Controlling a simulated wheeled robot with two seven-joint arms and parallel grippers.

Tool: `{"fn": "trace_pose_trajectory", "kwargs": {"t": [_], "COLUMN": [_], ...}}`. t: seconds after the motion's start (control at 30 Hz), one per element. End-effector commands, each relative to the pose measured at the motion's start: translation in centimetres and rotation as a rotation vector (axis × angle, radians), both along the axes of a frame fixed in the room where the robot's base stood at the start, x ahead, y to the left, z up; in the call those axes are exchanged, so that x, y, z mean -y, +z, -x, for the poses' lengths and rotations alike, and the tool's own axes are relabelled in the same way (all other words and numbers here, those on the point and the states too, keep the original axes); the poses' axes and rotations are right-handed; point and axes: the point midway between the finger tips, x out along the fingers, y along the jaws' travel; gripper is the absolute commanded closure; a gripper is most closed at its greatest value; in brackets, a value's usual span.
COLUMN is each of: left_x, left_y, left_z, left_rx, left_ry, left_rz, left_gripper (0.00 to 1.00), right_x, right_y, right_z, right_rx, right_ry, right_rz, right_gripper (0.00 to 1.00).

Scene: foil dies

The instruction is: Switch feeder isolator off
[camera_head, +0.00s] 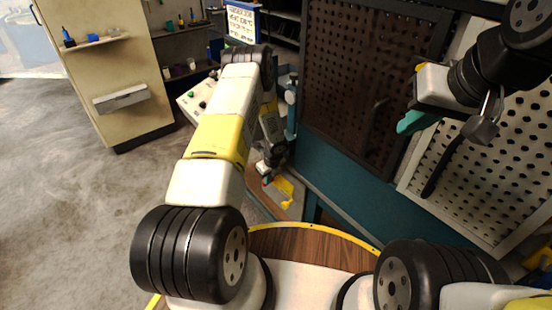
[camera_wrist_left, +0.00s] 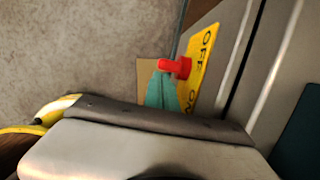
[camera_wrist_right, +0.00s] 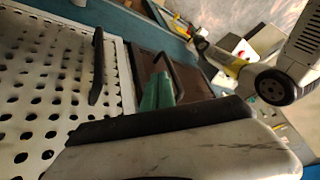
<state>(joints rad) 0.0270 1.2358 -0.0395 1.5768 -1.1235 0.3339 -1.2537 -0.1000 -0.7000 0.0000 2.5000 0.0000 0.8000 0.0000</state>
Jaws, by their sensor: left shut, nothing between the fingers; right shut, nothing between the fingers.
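In the head view the yellow plate (camera_head: 284,190) is small and low, partly behind my left arm. My left gripper (camera_wrist_left: 162,92) is shut and empty; its teal fingers are right beside the red handle, overlapping it in view. I cannot tell whether they touch. My right gripper (camera_head: 411,122) is shut and empty, raised in front of the panels at right; its teal fingers also show in the right wrist view (camera_wrist_right: 157,92).
A dark perforated door (camera_head: 365,80) with a bar handle and a light perforated panel (camera_head: 485,165) stand at right. A control console (camera_head: 197,97) is behind my left arm. A beige cabinet (camera_head: 105,70) stands at back left. The grey floor (camera_head: 75,190) at left is clear.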

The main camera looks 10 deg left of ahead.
Motion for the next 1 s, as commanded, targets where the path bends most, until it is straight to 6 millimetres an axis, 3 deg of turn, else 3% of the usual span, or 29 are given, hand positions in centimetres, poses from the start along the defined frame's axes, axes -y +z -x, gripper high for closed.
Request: {"fn": "trace_pose_trajectory", "kwargs": {"t": [1.0], "left_x": [-0.36], "left_y": [0.49], "left_z": [-0.28], "left_rx": [0.001], "left_ry": [0.002], "left_rz": [0.000], "left_gripper": [1.00], "right_x": [0.00], "right_y": [0.00], "right_z": [0.00], "right_rx": [0.000], "right_ry": [0.000], "right_rz": [0.000], "right_gripper": [1.00]}}
